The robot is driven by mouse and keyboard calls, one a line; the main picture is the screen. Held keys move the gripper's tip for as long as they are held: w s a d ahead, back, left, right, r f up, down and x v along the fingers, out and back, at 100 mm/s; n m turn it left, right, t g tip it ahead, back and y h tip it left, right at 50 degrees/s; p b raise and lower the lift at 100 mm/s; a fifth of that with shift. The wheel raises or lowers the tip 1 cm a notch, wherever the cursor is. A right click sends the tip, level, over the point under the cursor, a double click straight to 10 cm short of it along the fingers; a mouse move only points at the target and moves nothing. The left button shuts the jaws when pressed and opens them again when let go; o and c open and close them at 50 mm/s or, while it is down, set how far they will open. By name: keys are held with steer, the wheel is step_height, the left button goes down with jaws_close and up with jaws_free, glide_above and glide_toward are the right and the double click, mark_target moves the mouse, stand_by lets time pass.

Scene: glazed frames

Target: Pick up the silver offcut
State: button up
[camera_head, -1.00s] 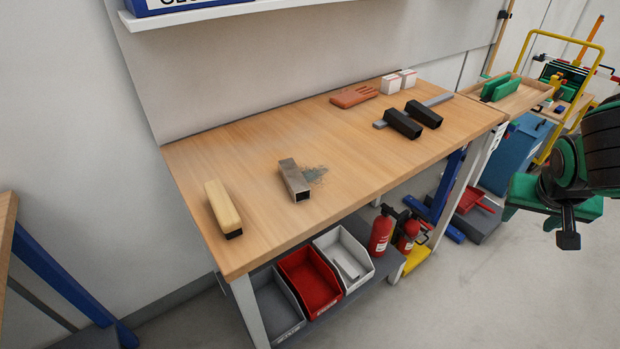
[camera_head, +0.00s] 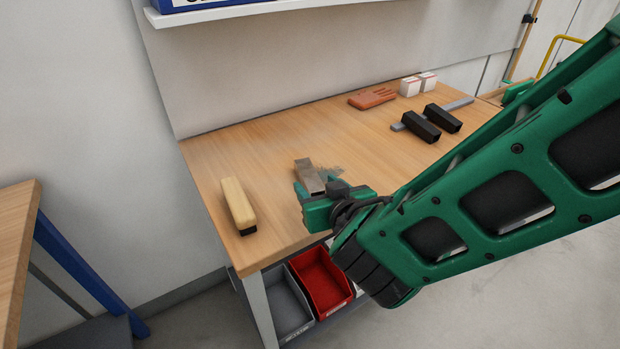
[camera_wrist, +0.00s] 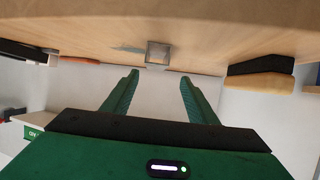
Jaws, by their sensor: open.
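The silver offcut (camera_head: 310,172), a short square metal tube, lies on the wooden workbench (camera_head: 260,150) near its front. My gripper (camera_head: 313,188) is at the near end of the offcut, low over the bench's front part, and partly hides it. In the wrist view the offcut's square open end (camera_wrist: 158,52) lies just beyond and between the tips of my two green fingers (camera_wrist: 159,77). The fingers are apart with nothing between them. I cannot tell the exact gap between fingertips and offcut.
A brush (camera_head: 238,205) lies left of the offcut. Grey shavings (camera_head: 328,171) lie beside it on the right. Bins (camera_head: 320,280) stand below.

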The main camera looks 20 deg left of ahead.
mark_target(313, 178)
steer(key=x, duration=0.4)
steer(key=shift+w+f, duration=0.15)
steer(key=shift+w, duration=0.15)
steer(key=x, duration=0.5)
steer(key=shift+w+d+f, duration=0.15)
steer(key=shift+d+f, duration=0.05)
steer(key=shift+d, duration=0.1)
steer(key=c, duration=1.2)
